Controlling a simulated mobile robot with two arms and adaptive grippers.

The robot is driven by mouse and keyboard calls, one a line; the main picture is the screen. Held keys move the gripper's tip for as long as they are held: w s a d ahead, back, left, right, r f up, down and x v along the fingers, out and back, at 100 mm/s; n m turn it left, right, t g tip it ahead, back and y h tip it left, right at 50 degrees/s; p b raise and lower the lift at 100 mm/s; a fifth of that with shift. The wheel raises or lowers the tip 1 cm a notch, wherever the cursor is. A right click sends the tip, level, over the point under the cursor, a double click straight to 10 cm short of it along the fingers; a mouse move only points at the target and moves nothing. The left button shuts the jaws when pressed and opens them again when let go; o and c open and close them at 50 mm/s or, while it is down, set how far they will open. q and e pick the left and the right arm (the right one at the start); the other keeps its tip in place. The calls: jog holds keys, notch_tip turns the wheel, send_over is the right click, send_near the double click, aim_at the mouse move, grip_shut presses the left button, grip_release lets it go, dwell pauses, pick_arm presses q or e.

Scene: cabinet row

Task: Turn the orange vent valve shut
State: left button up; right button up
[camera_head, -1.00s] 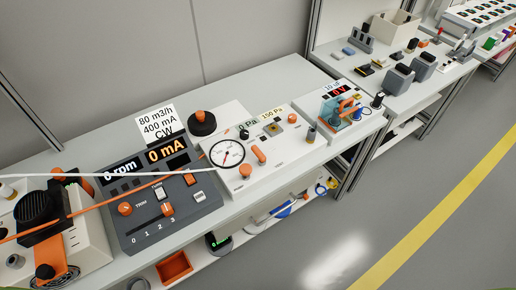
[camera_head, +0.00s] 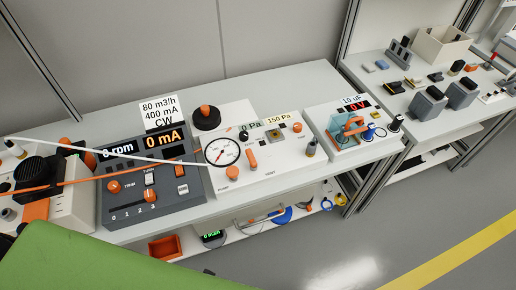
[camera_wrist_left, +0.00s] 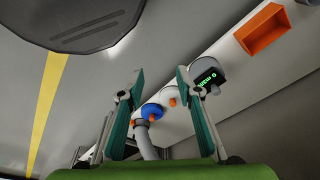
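The white vacuum panel (camera_head: 285,158) stands on the bench, with a round dial gauge (camera_head: 222,152), a "0 Pa" readout and a "150 Pa" label. An orange lever-like handle (camera_head: 252,160) sits right of the gauge, and a round orange knob (camera_head: 232,173) is at the panel's front edge. Another orange knob (camera_head: 297,127) is at the back right. The small print is too blurred to tell which is the vent valve. My left gripper (camera_wrist_left: 160,82) shows only in the left wrist view, open and empty, facing the lower shelf. My right gripper is not in view.
A grey control box (camera_head: 155,190) reading 0 rpm and 0 mA stands left of the panel, with a white and an orange cable crossing above it. A capacitor unit (camera_head: 345,133) stands right. An orange bin (camera_wrist_left: 264,30) is on the lower shelf. The floor in front is clear.

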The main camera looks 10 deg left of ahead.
pick_arm(q)
jog(key=w+d+r, duration=0.2)
jog(key=w+r, duration=0.2)
jog(key=r, duration=0.4)
jog(key=w+d+r+t+h+p, duration=0.1)
jog(key=w+r, duration=0.3)
jog(key=r, duration=0.4)
jog(key=w+d+r, duration=0.2)
jog(key=w+r, duration=0.1)
jog(key=r, duration=0.5)
jog(key=w+d+r+h, duration=0.1)
jog(key=w+d+r, duration=0.3)
jog(key=r, duration=0.1)
notch_tip(320, 180, up, 15)
jog(key=n+g+y, duration=0.2)
jog(key=n+g, duration=0.1)
jog(key=n, duration=0.6)
send_over(250, 153)
notch_tip(250, 153, down, 12)
jog(key=shift+f+p, duration=0.15)
jog(key=shift+p, duration=1.05)
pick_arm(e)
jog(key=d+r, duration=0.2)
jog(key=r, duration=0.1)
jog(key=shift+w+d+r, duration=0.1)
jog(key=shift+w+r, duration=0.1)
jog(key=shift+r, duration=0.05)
pick_arm(q)
jog(key=shift+c, duration=0.4)
grip_shut()
